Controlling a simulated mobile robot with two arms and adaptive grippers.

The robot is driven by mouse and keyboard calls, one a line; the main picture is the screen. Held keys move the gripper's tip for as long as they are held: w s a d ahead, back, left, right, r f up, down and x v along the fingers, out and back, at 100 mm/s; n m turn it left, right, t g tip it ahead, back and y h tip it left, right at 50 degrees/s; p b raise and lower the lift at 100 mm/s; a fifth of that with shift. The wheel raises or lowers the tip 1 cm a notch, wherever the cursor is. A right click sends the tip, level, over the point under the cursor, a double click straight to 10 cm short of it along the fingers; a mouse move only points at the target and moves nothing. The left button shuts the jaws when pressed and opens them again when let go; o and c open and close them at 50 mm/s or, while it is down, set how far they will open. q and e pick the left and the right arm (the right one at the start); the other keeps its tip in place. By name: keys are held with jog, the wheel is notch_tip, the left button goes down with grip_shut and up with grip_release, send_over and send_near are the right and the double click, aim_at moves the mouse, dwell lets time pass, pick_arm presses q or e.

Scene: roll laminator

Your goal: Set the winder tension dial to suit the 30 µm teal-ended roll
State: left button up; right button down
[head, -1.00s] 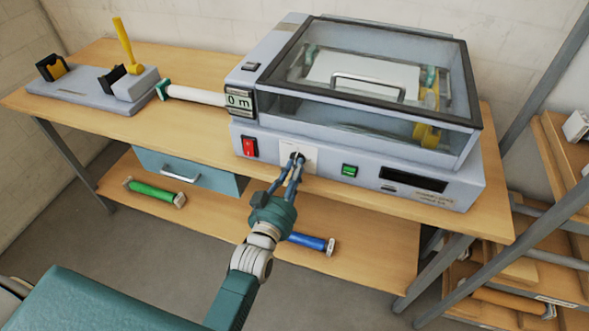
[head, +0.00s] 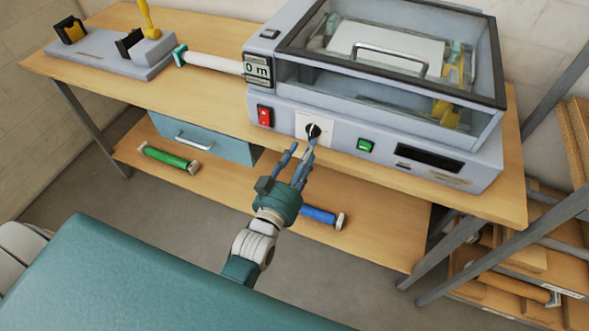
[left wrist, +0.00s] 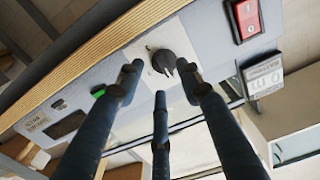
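The winder tension dial (head: 313,130) is a black knob on a white plate on the laminator's front, between the red switch and the green button. It also shows in the left wrist view (left wrist: 164,62), beyond my fingertips; its scale marks are too small to read. My left gripper (head: 302,150) is open and empty, just in front of and below the dial, apart from it. In the left wrist view its fingers (left wrist: 160,85) are spread. The teal-ended roll (head: 205,64) with a pale body lies at the laminator's left side. My right gripper is not in view.
The laminator (head: 400,150) has a clear lid with a handle, a red switch (head: 265,116), a green button (head: 365,146) and a display reading 0 m (head: 257,70). A green roll (head: 170,158) and a blue roll (head: 318,215) lie on the lower shelf. A shelf rack stands at right.

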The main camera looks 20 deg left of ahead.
pick_arm(q)
jog(key=s, duration=0.7)
jog(key=shift+s+a, duration=0.15)
jog(key=shift+s, duration=0.25)
jog(key=s+d+f+m+g, duration=0.1)
jog(key=s+f+g, duration=0.25)
jog(key=f, duration=0.85)
jog(key=s+d+f+g+h, duration=0.15)
jog(key=s+f, duration=0.25)
jog(key=f, duration=0.7)
jog(key=s+f+m+g+y, duration=0.1)
jog(key=s+f+g, duration=0.3)
jog(key=f, duration=0.8)
jog(key=s+a+f+g, duration=0.4)
jog(key=s+f, duration=0.5)
jog(key=s, duration=0.4)
jog(key=s+a+f+g+y+b, duration=0.1)
jog(key=s+a+f+g, duration=0.3)
jog(key=s+f, duration=0.6)
jog(key=s+a, duration=0.1)
jog(key=s, duration=0.3)
